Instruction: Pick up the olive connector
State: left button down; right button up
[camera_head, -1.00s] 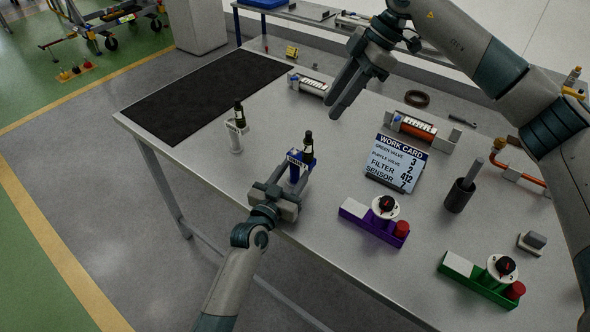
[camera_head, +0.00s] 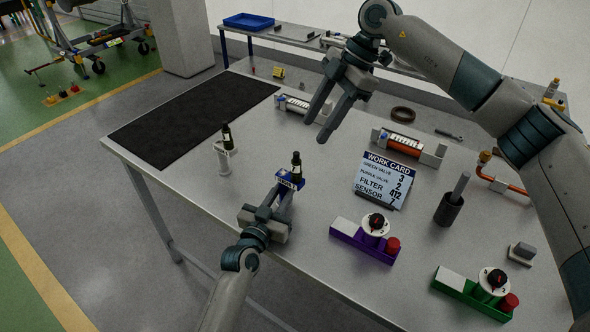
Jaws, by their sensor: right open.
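Two dark, bottle-shaped connectors stand upright in holders on the table. One connector (camera_head: 227,136) is in a white holder (camera_head: 225,160); the other connector (camera_head: 296,166) is in a blue, labelled holder (camera_head: 290,180) nearer the front edge. Both look dark olive to black, so I cannot tell which is the olive one. My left gripper (camera_head: 281,193) is just in front of the blue holder, its fingers apart and hiding the holder's lower part. It does not visibly hold a connector. My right gripper (camera_head: 319,128) is open and empty above the back middle of the table.
A work card (camera_head: 390,180) stands right of the blue holder. A purple valve box (camera_head: 362,243) and a green valve box (camera_head: 472,292) lie to the right. A dark cylinder (camera_head: 449,208) stands behind them. A black mat (camera_head: 190,118) covers the back left.

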aim_at(296, 152)
jog(key=a+n+h, duration=0.1)
jog(key=n, duration=0.5)
jog(key=a+n+h, duration=0.1)
jog(key=n, duration=0.6)
jog(key=a+n+h, duration=0.1)
jog(key=a+n, duration=0.1)
jog(key=n, duration=0.5)
jog(key=shift+s+a+f, duration=0.1)
jog(key=shift+s+f, duration=0.2)
jog(key=shift+f, duration=0.1)
jog(key=n+h, duration=0.1)
jog(key=n, duration=0.2)
jog(key=shift+a+t, duration=0.2)
jog(key=shift+t, duration=0.1)
jog(key=n, duration=0.4)
jog(key=shift+a+n+h, duration=0.2)
jog(key=shift+n+h, duration=0.2)
jog(key=n, duration=0.3)
jog(key=shift+a+h, duration=0.1)
jog(key=shift+h, duration=0.2)
jog(key=shift+f, duration=0.1)
